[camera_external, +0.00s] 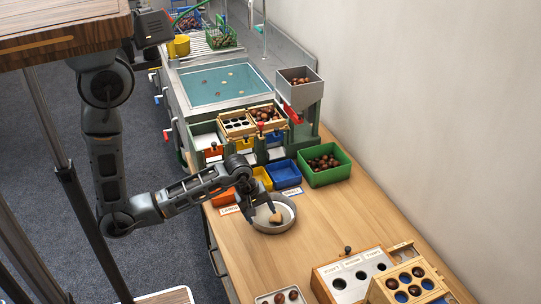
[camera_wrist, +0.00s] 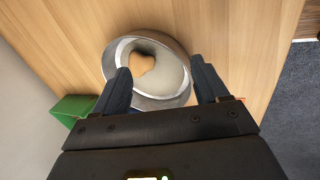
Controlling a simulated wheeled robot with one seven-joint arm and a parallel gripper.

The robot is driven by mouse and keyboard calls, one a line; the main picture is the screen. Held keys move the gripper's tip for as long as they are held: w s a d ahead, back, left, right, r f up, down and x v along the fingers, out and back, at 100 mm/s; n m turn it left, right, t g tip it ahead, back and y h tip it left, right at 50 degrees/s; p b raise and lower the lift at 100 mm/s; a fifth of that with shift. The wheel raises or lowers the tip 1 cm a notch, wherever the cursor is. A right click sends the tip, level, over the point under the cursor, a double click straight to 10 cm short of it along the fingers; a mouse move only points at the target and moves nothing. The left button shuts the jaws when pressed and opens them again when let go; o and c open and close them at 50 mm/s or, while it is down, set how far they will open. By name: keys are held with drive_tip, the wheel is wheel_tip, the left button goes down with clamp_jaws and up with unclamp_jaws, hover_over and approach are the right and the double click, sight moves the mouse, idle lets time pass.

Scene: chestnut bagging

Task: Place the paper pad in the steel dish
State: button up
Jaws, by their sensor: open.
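The steel dish (camera_external: 292,222) stands on the wooden table and also shows in the wrist view (camera_wrist: 172,101). A small tan piece (camera_external: 276,217), likely the paper pad, is inside the dish; it also shows in the wrist view (camera_wrist: 142,64). The dish's inner floor around it looks pale; I cannot tell whether another sheet lies there. My gripper (camera_external: 262,210) is low over the dish with its fingers apart. In the wrist view, my open fingers (camera_wrist: 161,68) reach either side of the dish's middle, and the tan piece lies between and ahead of them, ungripped.
A green bin of chestnuts (camera_external: 325,178), a blue bin (camera_external: 285,174) and a yellow bin (camera_external: 262,178) stand just behind the dish. A wooden box with holes (camera_external: 325,285) stands at the front right. The table between box and dish (camera_external: 320,220) is mostly clear.

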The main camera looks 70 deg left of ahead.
drive_tip(key=s+m, duration=0.1)
drive_tip(key=s+m+t, duration=0.1)
drive_tip(key=s, duration=0.1)
drive_tip(key=s+m+t, duration=0.1)
drive_tip(key=s, duration=0.1)
drive_tip(key=shift+d+f, duration=0.25)
drive_tip(key=shift+f, duration=0.05)
drive_tip(key=s+r+m+t, duration=0.9)
drive_tip(key=s+r+m, duration=0.5)
drive_tip(key=r, duration=0.7)
drive_tip(key=s, duration=0.3)
drive_tip(key=shift+s+r+t, duration=0.15)
drive_tip(key=shift+s+t, duration=0.15)
drive_tip(key=shift+a, duration=0.1)
drive_tip(key=shift+f+b, duration=0.5)
